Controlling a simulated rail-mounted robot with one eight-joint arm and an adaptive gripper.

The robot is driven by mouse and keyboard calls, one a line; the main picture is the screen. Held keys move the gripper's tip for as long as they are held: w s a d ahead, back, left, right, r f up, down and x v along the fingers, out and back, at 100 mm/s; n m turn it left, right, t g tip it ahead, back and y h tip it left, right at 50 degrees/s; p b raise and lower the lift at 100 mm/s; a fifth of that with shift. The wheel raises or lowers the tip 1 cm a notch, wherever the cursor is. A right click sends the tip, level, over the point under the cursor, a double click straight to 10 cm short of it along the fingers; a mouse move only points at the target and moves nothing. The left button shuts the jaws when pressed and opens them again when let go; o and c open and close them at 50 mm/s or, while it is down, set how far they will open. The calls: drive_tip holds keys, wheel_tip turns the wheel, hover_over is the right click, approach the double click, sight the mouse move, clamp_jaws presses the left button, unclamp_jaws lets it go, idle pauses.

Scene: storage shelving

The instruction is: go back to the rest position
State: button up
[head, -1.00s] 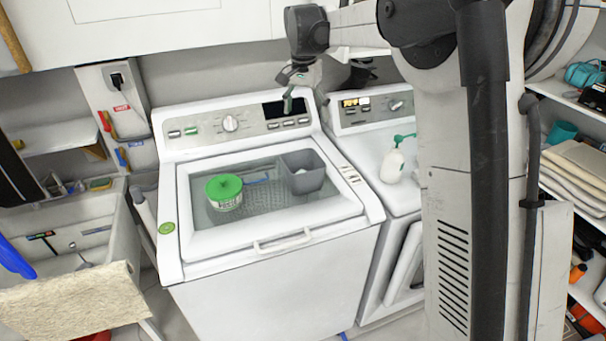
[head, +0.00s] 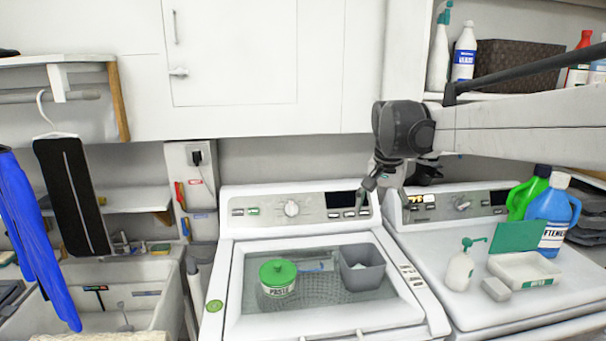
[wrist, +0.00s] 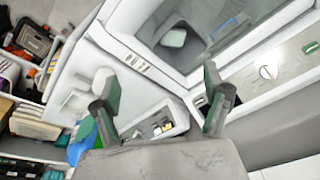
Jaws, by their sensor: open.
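My gripper (head: 383,197) is open with nothing between its fingers. In the head view it hangs above the back of the two machines, in front of their control panels. In the wrist view its two fingers (wrist: 162,88) stand wide apart over the gap and panels between the machines. My arm comes in from the right. No object is held.
The left washer (head: 235,300) carries a green-lidded paste tub (head: 278,283) and a grey bin (head: 362,268). The right machine holds a pump bottle (head: 460,272), a white tray (head: 524,272) and a blue jug (head: 550,220). A cabinet (head: 270,60) hangs above; a sink stands left.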

drive_tip(key=s+f+n+t+b, duration=0.2)
drive_tip(key=s+f+n+b, duration=0.1)
drive_tip(key=s, duration=1.3)
drive_tip(key=s+f+n+t+b, duration=0.2)
drive_tip(key=s+f+b, duration=0.1)
drive_tip(key=s+f, duration=0.8)
drive_tip(key=s, duration=0.4)
drive_tip(key=shift+s+d+f+n+t+y, duration=0.25)
drive_tip(key=shift+s+f+n+t+y, duration=0.05)
drive_tip(key=shift+f, duration=0.1)
